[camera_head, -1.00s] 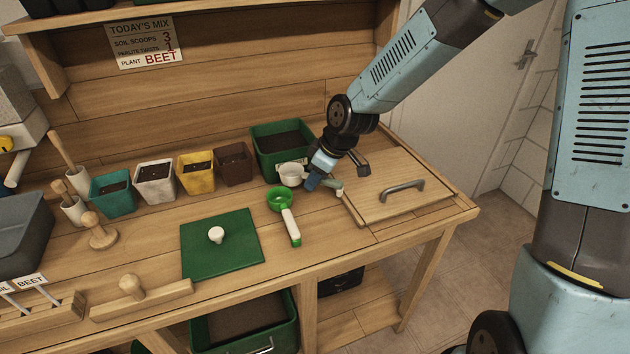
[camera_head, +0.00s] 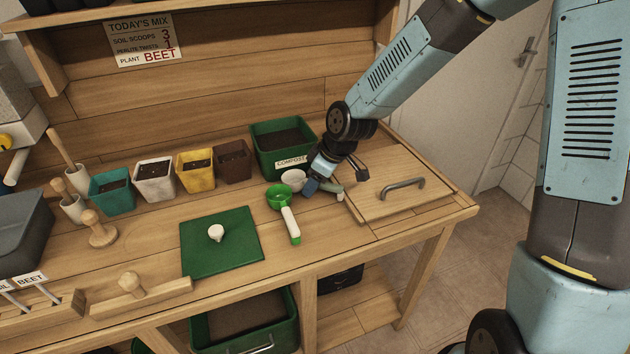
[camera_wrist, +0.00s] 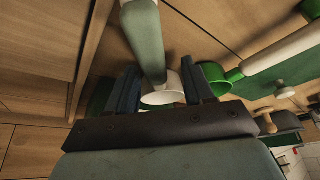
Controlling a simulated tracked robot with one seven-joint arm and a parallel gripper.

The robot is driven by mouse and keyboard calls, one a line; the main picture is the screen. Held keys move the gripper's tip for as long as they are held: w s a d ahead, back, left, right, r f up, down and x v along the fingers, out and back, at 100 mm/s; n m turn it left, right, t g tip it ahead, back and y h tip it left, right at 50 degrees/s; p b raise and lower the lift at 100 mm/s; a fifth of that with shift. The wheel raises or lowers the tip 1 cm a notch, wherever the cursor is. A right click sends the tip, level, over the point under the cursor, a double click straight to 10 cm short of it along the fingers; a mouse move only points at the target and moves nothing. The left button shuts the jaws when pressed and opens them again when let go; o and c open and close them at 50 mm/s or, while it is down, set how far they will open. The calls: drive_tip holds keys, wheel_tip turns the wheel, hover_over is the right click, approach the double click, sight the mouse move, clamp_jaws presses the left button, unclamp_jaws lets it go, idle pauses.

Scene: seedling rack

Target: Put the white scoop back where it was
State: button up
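The white scoop has a white cup (camera_head: 293,179) and a grey-green handle (camera_head: 333,190). It is low at the bench, in front of the green compost bin; I cannot tell whether it rests fully on the wood. My gripper (camera_head: 335,180) is over it, pointing down. In the wrist view, the fingers (camera_wrist: 160,88) are spread apart, with the white cup (camera_wrist: 160,98) and grey-green handle (camera_wrist: 146,40) showing between them. A gap shows beside the handle, so my gripper looks open around the scoop.
A green scoop (camera_head: 281,197) lies just left and in front. The compost bin (camera_head: 290,162) stands behind. A wooden lid (camera_head: 375,205) with a grey handle is close on the right. Several pots and a green mat (camera_head: 222,255) are further left.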

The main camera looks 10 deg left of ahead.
drive_tip(key=shift+d+r, duration=0.1)
drive_tip(key=shift+r, duration=0.5)
drive_tip(key=v, duration=1.1)
drive_tip(key=shift+r, duration=0.25)
drive_tip(key=shift+s+d, duration=0.1)
drive_tip(key=s+d+r+m+t+h, duration=0.1)
drive_tip(key=s+d+r+m, duration=0.4)
drive_tip(key=d, duration=0.5)
drive_tip(key=s+d+r+m+t+h, duration=0.2)
drive_tip(key=s+d+r+m, duration=0.3)
drive_tip(key=d, duration=0.5)
drive_tip(key=s+d+r+m+t+h, duration=0.1)
drive_tip(key=s+d+r+m, duration=0.4)
drive_tip(key=d, duration=0.5)
drive_tip(key=shift+s+r+t+h, duration=0.2)
drive_tip(key=shift+s+t+h, duration=0.1)
drive_tip(key=shift+s, duration=0.75)
